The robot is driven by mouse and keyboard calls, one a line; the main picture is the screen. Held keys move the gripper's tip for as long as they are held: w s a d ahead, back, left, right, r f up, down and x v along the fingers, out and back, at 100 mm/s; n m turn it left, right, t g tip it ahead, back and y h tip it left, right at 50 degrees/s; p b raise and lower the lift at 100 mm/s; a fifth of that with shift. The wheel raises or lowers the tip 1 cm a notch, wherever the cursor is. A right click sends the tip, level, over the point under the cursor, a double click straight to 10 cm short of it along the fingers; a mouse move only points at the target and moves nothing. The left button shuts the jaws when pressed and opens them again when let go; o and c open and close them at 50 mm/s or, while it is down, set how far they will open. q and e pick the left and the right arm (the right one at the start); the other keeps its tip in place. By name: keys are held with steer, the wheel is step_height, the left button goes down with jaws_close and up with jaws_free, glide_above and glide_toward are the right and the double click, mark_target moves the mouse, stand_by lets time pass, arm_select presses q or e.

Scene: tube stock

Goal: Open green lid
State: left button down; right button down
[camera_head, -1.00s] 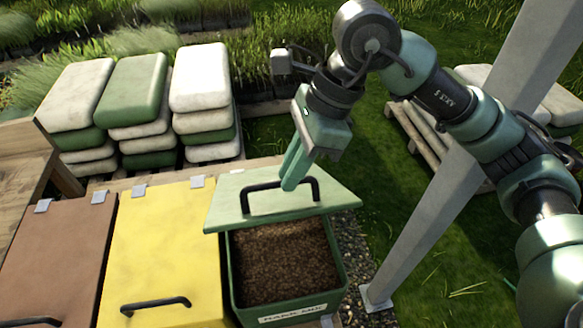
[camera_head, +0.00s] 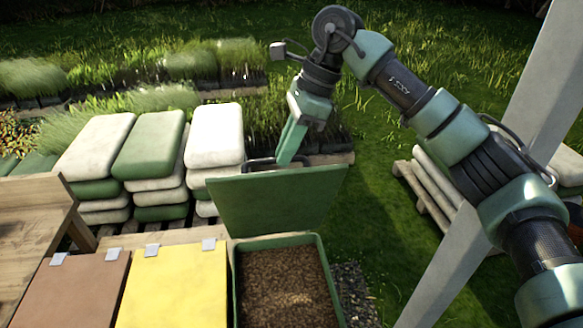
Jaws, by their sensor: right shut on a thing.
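The green lid (camera_head: 277,205) stands raised and tilted up at the back of the green bin (camera_head: 318,240), with its underside facing me. The bin's brown soil-like fill (camera_head: 283,285) is in the open. The lid's black handle (camera_head: 258,164) shows partly above the lid's top edge. My right gripper (camera_head: 285,158) is shut on the handle at the lid's top edge; its fingertips are partly hidden behind the lid. My left gripper is not in view.
A yellow lid (camera_head: 178,285) and a brown lid (camera_head: 75,290) lie shut to the left. Stacked sacks (camera_head: 150,150) stand behind. A grey post (camera_head: 530,110) rises on the right, close to my right arm. Grass lies between.

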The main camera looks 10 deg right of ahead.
steer(key=shift+w+d+p, duration=0.1)
steer(key=shift+w+p, duration=0.6)
steer(key=shift+w, duration=1.1)
steer(key=shift+f, duration=0.1)
steer(key=c, duration=1.5)
jaws_free()
steer(key=shift+w, duration=0.15)
steer(key=shift+o, duration=0.2)
steer(key=b+v, duration=0.2)
steer(key=v, duration=0.5)
steer(key=shift+w+r, duration=0.35)
